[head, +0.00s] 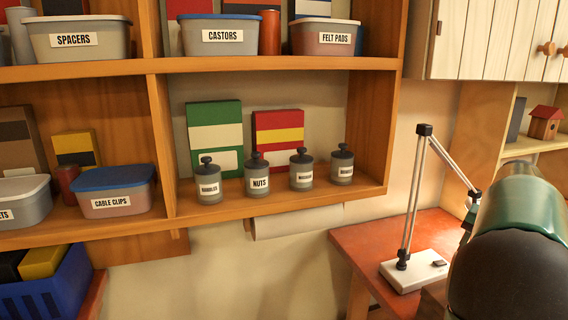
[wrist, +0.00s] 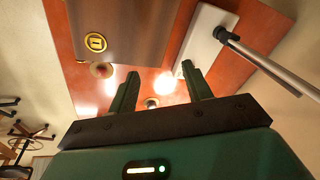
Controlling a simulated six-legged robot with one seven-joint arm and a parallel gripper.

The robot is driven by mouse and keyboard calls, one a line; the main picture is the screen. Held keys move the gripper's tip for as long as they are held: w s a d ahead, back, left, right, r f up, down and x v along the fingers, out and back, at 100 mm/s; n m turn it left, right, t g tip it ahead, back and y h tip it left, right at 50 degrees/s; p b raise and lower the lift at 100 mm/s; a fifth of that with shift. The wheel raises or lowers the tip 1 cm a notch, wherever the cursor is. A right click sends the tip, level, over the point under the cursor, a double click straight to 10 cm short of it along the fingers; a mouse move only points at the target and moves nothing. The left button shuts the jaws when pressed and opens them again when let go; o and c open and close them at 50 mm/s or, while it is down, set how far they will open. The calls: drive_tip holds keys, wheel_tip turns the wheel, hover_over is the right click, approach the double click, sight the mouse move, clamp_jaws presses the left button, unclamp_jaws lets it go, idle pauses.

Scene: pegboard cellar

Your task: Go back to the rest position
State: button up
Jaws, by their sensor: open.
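My gripper (wrist: 160,70) shows in the wrist view with its two dark green fingers spread apart. No object is held between them. Beyond the fingertips is the red-topped table (wrist: 268,35), which also shows in the head view (head: 345,240). In the head view my green and black arm fills the lower right corner and covers part of the table; the fingers cannot be made out there.
A desk lamp (head: 415,272) stands on the table; its white base (wrist: 205,40) is near the right finger. Shelves (head: 290,207) hold several jars and bins. A white cupboard (head: 480,40) hangs above.

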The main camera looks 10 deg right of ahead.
drive_tip(key=s+a+r+n+t, duration=0.1)
drive_tip(key=a+n, duration=0.1)
drive_tip(key=a, duration=0.9)
drive_tip(key=a+r+n, duration=0.2)
drive_tip(key=a+n, duration=0.1)
drive_tip(key=a, duration=0.8)
drive_tip(key=s+a+f+n+t, duration=0.1)
drive_tip(key=s+a+f+n, duration=0.1)
drive_tip(key=s+a, duration=0.4)
drive_tip(key=s+a+f+n+t, duration=0.1)
drive_tip(key=s+a+f+n, duration=0.2)
drive_tip(key=a, duration=1)
drive_tip(key=s+n, duration=0.1)
drive_tip(key=s, duration=0.2)
drive_tip(key=shift+f, duration=0.35)
drive_tip(key=shift+d, duration=0.1)
